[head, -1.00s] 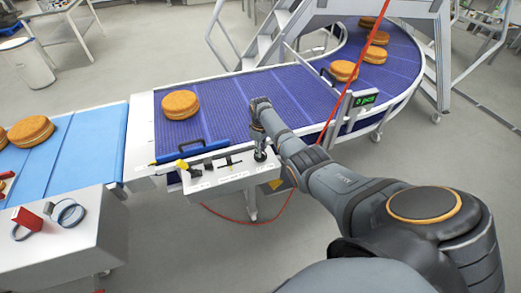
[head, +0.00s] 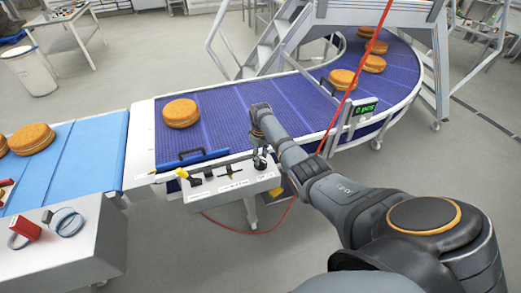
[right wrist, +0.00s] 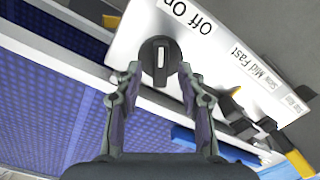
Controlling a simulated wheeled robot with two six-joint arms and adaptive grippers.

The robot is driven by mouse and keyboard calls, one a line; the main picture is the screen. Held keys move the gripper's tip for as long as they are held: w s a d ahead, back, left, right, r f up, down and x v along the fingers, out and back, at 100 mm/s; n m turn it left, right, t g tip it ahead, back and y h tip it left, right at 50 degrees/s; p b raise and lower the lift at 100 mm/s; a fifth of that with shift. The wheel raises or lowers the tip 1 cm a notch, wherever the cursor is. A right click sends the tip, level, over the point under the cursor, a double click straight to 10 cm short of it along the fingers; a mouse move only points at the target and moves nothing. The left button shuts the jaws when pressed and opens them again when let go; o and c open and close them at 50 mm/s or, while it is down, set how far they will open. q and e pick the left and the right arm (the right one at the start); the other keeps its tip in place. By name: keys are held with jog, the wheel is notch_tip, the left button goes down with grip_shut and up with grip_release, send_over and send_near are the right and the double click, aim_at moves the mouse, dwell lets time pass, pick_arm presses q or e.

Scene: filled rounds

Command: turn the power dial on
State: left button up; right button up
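The power dial (right wrist: 160,60) is a black round knob with a pale mark, on a white control panel (right wrist: 130,42) beside the printed words "Off On". I cannot tell for sure which word the mark points to. My right gripper (right wrist: 159,72) is open, its fingertips on either side of the dial; I cannot tell whether they touch it. In the head view my right gripper (head: 261,161) is over the right end of the control panel (head: 232,187) and hides most of the dial. My left gripper is not in view.
Other controls, including a slider (head: 208,174) marked Slow Mid Fast and a yellow-tipped lever (head: 182,173), sit left of the dial. Behind the panel runs a blue conveyor (head: 240,105) with filled rounds (head: 180,113). A red cable (head: 350,85) hangs near my right arm.

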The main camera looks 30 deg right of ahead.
aim_at(261, 160)
notch_tip(261, 160, up, 11)
jog(key=shift+f, duration=0.15)
dwell(0.4)
